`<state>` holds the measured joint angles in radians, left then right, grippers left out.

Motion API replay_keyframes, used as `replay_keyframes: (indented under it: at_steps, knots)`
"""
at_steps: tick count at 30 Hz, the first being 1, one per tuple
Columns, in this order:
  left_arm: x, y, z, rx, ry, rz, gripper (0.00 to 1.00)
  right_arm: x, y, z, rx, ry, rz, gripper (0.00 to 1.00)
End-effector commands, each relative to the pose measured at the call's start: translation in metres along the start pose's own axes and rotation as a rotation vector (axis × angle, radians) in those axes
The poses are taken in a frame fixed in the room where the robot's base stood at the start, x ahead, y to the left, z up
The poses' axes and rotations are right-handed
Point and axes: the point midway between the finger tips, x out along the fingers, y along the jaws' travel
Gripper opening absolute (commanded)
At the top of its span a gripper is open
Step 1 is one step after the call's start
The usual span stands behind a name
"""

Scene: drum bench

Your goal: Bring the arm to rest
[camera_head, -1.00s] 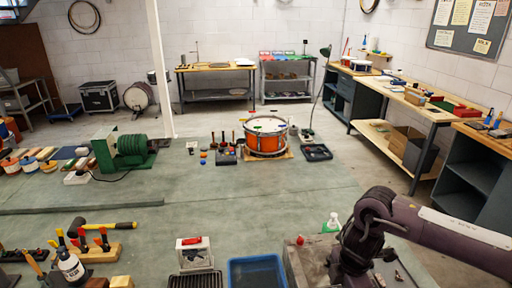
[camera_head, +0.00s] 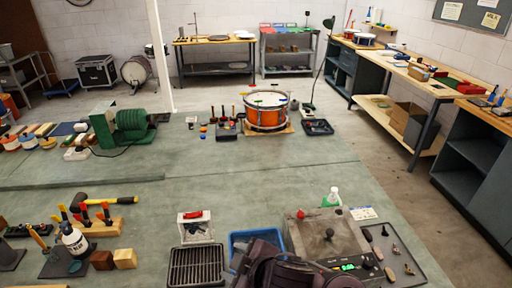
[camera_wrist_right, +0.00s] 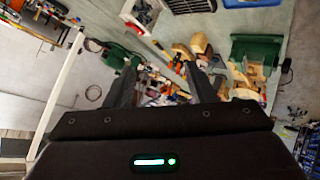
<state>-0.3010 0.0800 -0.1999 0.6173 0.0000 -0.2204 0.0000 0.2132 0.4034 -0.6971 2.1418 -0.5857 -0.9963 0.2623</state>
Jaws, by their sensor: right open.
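My right arm shows as a dark link at the bottom edge of the head view, in front of the blue bin (camera_head: 240,238). Its fingertips are hidden or out of frame there. In the right wrist view my right gripper (camera_wrist_right: 165,88) has its two dark fingers wide apart, with nothing between them close up. Beyond them, bench items appear small and tilted. My left gripper is in neither view.
A green bottle (camera_head: 333,197) stands behind the machine. An orange drum (camera_head: 267,117) stands farther back. The bench between is mostly clear.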

Motion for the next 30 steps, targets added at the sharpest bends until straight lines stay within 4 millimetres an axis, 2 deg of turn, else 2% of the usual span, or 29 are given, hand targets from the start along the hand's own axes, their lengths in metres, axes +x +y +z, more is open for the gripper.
replay_keyframes:
  at_steps: [4,8,12,15,22,23,24,30]
  knots:
    - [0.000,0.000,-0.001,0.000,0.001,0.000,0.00,-0.032,0.017,0.048,0.325,-0.141,0.100,0.50]
    - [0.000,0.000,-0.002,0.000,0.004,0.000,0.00,-0.061,0.019,0.102,0.545,-0.292,0.148,0.50]
    - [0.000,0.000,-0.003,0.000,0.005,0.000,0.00,-0.089,0.009,0.150,0.716,-0.430,0.168,0.50]
    - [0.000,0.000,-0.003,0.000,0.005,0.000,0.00,-0.109,-0.002,0.178,0.816,-0.519,0.173,0.50]
    - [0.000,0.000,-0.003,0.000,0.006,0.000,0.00,-0.153,-0.031,0.228,1.003,-0.695,0.174,0.50]
    - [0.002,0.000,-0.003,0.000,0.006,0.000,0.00,-0.152,-0.035,0.234,1.015,-0.709,0.172,0.50]
    - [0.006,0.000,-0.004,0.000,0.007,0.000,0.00,-0.137,-0.038,0.243,1.007,-0.707,0.168,0.50]
    - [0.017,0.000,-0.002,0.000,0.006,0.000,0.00,-0.088,-0.058,0.285,1.005,-0.720,0.156,0.50]
